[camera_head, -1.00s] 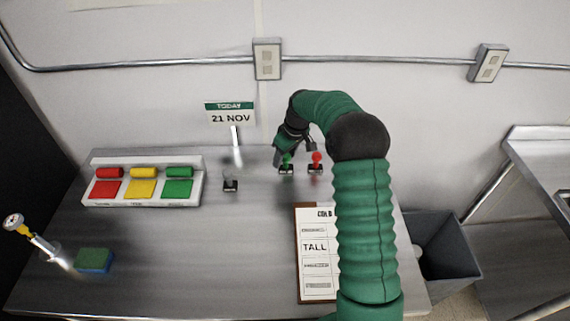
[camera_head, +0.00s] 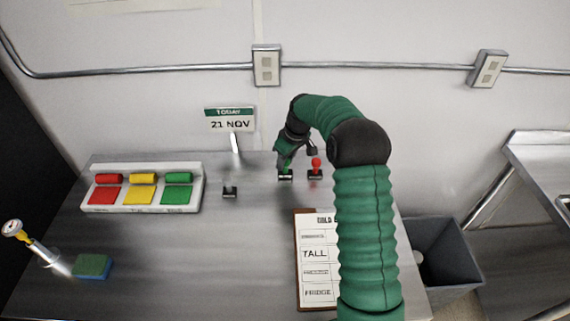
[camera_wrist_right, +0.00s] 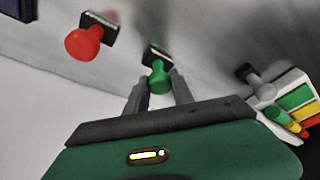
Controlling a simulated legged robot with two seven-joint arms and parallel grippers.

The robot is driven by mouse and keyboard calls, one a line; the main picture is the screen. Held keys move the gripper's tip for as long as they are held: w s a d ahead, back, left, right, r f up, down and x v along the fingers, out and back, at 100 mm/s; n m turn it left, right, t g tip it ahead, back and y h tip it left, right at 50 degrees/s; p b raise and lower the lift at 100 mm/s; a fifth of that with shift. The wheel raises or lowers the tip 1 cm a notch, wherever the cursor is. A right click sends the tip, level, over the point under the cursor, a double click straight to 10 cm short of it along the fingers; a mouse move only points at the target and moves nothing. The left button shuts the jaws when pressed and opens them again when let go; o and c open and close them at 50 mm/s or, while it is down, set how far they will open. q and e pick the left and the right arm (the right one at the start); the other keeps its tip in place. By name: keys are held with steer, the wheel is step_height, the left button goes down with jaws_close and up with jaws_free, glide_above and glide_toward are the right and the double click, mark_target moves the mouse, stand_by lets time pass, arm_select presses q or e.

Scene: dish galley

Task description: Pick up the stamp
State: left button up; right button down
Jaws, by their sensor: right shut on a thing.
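A green-handled stamp (camera_head: 285,174) with a dark base stands on the steel table near the wall. My right gripper (camera_head: 285,163) reaches down over it and is shut on its handle. In the right wrist view the green stamp (camera_wrist_right: 158,77) sits between the two grey fingers of the right gripper (camera_wrist_right: 158,88). A red-handled stamp (camera_head: 316,169) stands just right of it and also shows in the right wrist view (camera_wrist_right: 86,40). A grey-handled stamp (camera_head: 230,192) stands to the left. My left gripper is not in view.
A rack with red, yellow and green pads (camera_head: 142,188) stands at the left. A date sign (camera_head: 230,120) is behind. A clipboard (camera_head: 315,265) lies in front, partly hidden by my arm. A sponge (camera_head: 93,266) and thermometer (camera_head: 30,243) are front left. A grey bin (camera_head: 455,258) is at right.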

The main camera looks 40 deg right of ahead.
step_height(320, 180, up, 3)
steer(key=shift+a+r, duration=0.1)
steer(key=shift+a, duration=0.05)
steer(key=s+a+b, duration=0.1)
steer(key=s+a, duration=0.1)
steer(key=a, duration=0.5)
steer(key=s+a+r+b, duration=0.1)
steer(key=s+a, duration=0.2)
steer(key=a, duration=0.4)
steer(key=shift+s+a+r, duration=0.2)
steer(key=shift+s+a, duration=0.05)
steer(key=shift+a, duration=0.15)
